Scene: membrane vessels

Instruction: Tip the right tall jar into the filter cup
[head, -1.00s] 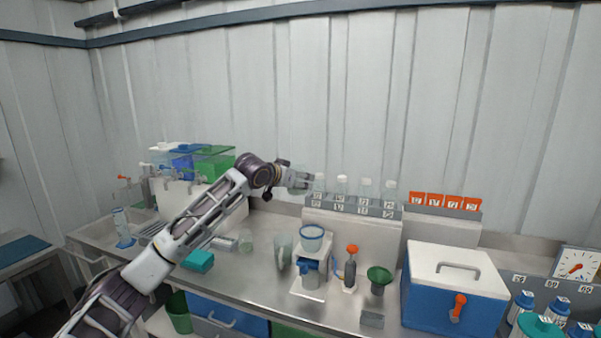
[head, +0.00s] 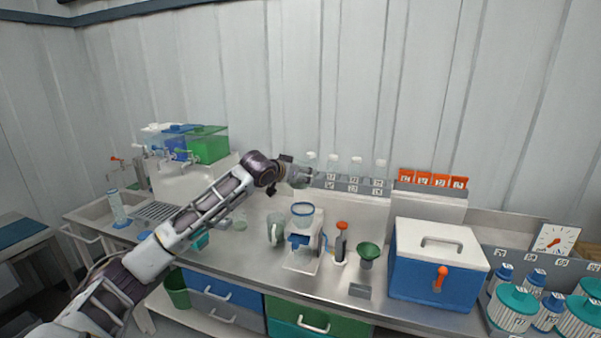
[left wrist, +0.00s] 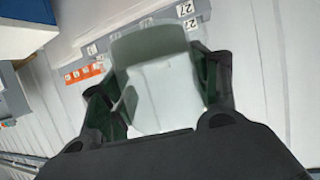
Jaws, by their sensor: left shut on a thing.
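My left gripper (head: 300,177) is shut on a translucent, frosted jar. In the left wrist view the jar (left wrist: 160,85) sits between the two dark green fingers (left wrist: 163,98). In the head view the jar is small and hard to make out against the wall and bottles. The filter cup (head: 302,211), clear with a blue rim, stands upright on a white stand on the bench, below the gripper and apart from it. I cannot tell what is in the jar. My right gripper is not in view.
A clear jug (head: 275,229) stands just left of the stand. A shelf (head: 350,184) with several clear bottles is behind. An orange-topped dispenser (head: 341,240), a green funnel (head: 368,251) and a blue-white cooler (head: 437,265) stand to the right.

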